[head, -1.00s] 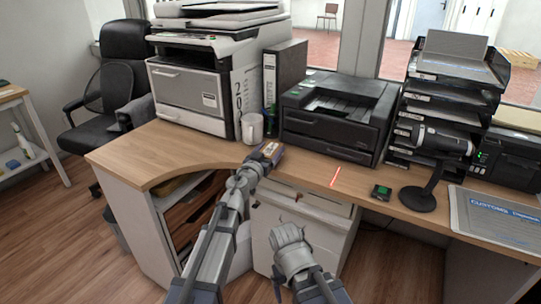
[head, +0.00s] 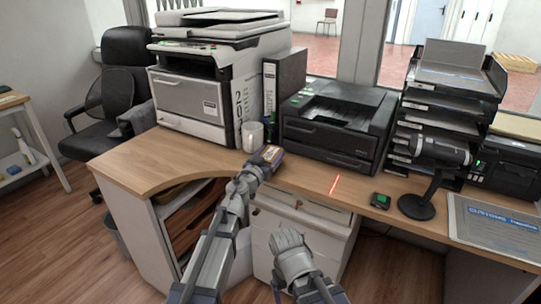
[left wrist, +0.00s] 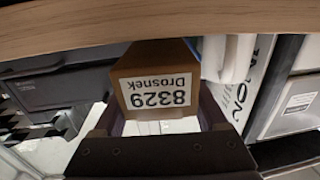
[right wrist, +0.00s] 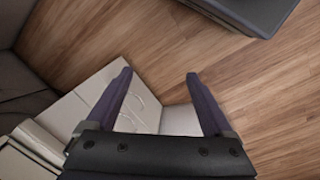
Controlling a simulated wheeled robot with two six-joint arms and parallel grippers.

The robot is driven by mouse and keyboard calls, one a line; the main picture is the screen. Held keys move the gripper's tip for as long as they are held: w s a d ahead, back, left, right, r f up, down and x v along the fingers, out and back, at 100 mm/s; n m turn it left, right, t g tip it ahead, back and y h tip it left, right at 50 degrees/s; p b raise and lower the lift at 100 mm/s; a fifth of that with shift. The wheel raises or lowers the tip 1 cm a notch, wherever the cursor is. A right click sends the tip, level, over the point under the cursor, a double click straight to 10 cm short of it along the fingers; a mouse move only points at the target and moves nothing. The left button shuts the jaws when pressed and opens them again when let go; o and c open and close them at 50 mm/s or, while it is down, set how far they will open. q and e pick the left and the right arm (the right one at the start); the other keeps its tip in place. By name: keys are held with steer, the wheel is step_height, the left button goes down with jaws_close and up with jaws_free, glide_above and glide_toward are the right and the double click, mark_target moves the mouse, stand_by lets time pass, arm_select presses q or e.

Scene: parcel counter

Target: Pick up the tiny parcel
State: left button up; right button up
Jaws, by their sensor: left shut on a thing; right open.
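The tiny parcel (head: 272,155) is a small brown box at the counter's front edge in the head view, in front of the white mug. My left gripper (head: 264,161) is shut on it. In the left wrist view the parcel (left wrist: 155,72) sits between the fingers, with a white label reading "8329 Drosnek" upside down. I cannot tell whether the parcel touches the counter. My right gripper (right wrist: 158,76) is open and empty in the right wrist view, low in front of the drawer cabinet.
The wooden counter (head: 150,168) carries a white mug (head: 252,136), a black printer (head: 335,125), a large copier (head: 190,95) and a scanner on a stand (head: 418,205). A small dark device (head: 380,201) lies near a red light line. The curved front left is clear.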

mark_target(271, 153)
arm_select(q)
step_height(271, 153, up, 8)
steer(key=p, duration=0.7)
steer(key=shift+r+p, duration=0.25)
steer(key=shift+p, duration=0.15)
arm_select(e)
step_height(271, 153, up, 8)
steer(key=shift+r, duration=0.25)
steer(key=shift+c, duration=0.3)
